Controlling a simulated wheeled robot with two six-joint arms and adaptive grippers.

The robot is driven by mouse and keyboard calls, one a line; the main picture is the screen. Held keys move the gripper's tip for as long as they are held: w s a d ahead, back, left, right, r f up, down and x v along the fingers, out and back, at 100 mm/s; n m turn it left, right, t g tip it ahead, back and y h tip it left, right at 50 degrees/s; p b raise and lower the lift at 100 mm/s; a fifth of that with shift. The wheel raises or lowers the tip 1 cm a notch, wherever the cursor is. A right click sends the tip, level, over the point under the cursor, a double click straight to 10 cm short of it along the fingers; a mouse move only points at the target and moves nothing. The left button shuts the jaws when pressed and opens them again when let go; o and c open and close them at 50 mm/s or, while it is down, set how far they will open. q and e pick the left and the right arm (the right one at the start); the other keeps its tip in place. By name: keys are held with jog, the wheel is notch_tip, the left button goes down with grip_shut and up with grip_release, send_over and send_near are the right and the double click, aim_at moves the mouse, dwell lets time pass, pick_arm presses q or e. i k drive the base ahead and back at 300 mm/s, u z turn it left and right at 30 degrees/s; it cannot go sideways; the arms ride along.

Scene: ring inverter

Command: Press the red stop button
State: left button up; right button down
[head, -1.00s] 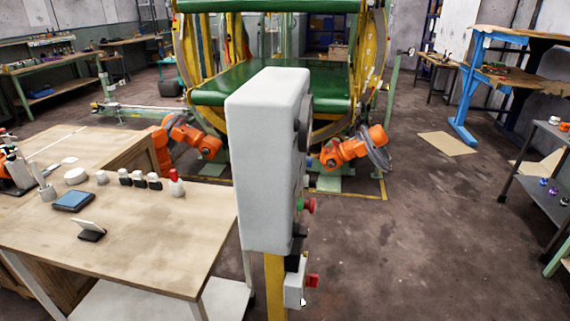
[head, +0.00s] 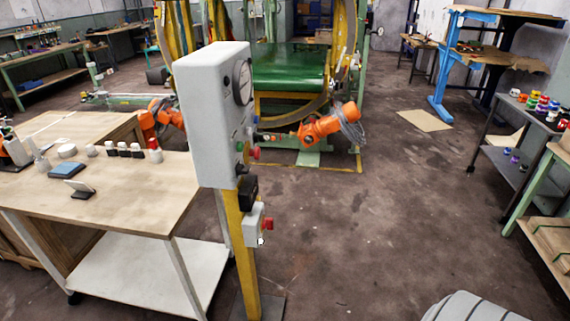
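A white control box (head: 213,115) stands on a yellow post (head: 240,255) left of centre. Below hangs a small grey box (head: 254,224) with another red button (head: 267,224) sticking out to the right. I cannot tell which red one is the stop button, or whether either is pressed. Neither of my grippers shows.
A wooden workbench (head: 110,205) with bottles stands close left of the post. Two orange robot arms, one at left (head: 160,118) and one at right (head: 325,125), stand by the green machine (head: 290,68). Shelving (head: 505,160) lines the right. Floor (head: 380,230) right of the post is clear.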

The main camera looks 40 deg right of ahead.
aim_at(255, 152)
jog(key=z, duration=1.15)
jog(key=i, duration=0.5)
jog(key=z, duration=0.45)
jog(key=k, duration=1.3)
jog(key=z, duration=1.3)
jog(key=i, duration=1.3)
jog(key=u, duration=0.7)
jog(key=i, duration=0.4)
jog(key=u, duration=0.55)
